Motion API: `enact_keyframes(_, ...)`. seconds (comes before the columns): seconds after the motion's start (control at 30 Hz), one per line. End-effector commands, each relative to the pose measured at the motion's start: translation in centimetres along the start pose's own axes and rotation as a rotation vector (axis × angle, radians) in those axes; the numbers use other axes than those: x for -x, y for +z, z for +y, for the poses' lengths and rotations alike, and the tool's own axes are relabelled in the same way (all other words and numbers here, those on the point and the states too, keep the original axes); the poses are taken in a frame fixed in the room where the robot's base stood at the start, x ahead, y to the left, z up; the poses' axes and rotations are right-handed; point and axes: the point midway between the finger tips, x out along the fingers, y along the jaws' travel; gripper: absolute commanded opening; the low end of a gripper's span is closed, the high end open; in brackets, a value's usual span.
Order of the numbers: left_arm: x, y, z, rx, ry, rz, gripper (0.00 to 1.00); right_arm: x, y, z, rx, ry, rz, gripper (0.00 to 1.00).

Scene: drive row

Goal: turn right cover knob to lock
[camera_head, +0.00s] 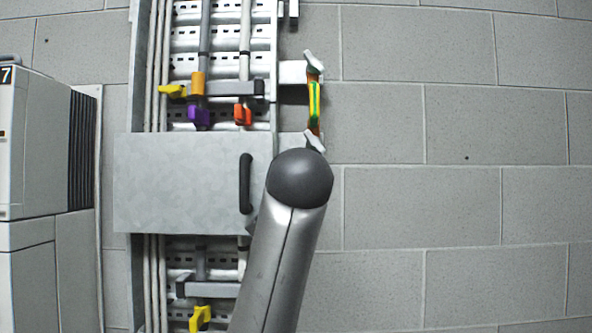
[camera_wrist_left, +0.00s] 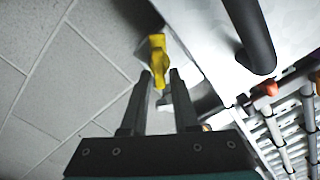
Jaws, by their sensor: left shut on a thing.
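The grey cover (camera_head: 180,185) is a flat metal panel across the rack, with a black bar handle (camera_head: 245,183) near its right side. In the left wrist view the cover (camera_wrist_left: 205,30) and handle (camera_wrist_left: 250,35) show at the upper right. A yellow knob (camera_wrist_left: 157,48) sits by the cover's edge, on the wall side. My left gripper (camera_wrist_left: 160,76) is shut on this yellow knob, with one finger on each side of it. In the head view my arm hides this knob and the gripper. Whether the knob is at lock cannot be told. My right gripper is not in view.
Above the cover are a yellow lever (camera_head: 172,91), a purple knob (camera_head: 199,115) and a red knob (camera_head: 243,114). Another yellow knob (camera_head: 200,318) is below. A bracket with a green-yellow strap (camera_head: 314,104) juts out right. A grey cabinet (camera_head: 35,150) stands left.

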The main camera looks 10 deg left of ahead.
Motion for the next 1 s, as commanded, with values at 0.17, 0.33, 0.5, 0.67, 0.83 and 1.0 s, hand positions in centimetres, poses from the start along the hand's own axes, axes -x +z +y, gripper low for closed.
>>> enact_keyframes(0.17,0.0,-0.1,0.0,-0.17,-0.001,-0.001,0.0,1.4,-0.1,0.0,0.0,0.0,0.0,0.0)
enact_keyframes(0.33,0.0,-0.1,0.2,-0.332,-0.002,-0.002,0.0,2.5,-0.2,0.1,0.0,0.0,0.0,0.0)
enact_keyframes(0.5,0.0,-0.1,0.4,-0.494,0.0,-0.001,0.0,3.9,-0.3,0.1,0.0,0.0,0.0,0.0)
enact_keyframes(0.67,0.0,0.0,0.5,-0.639,0.0,-0.002,0.0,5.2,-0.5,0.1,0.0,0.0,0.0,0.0)
enact_keyframes(0.83,0.0,0.1,0.7,-0.769,0.001,-0.001,0.0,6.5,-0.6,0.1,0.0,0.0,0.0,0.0)
enact_keyframes(1.0,0.0,0.3,0.8,-0.871,0.001,-0.001,0.0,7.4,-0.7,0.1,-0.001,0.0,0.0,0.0)
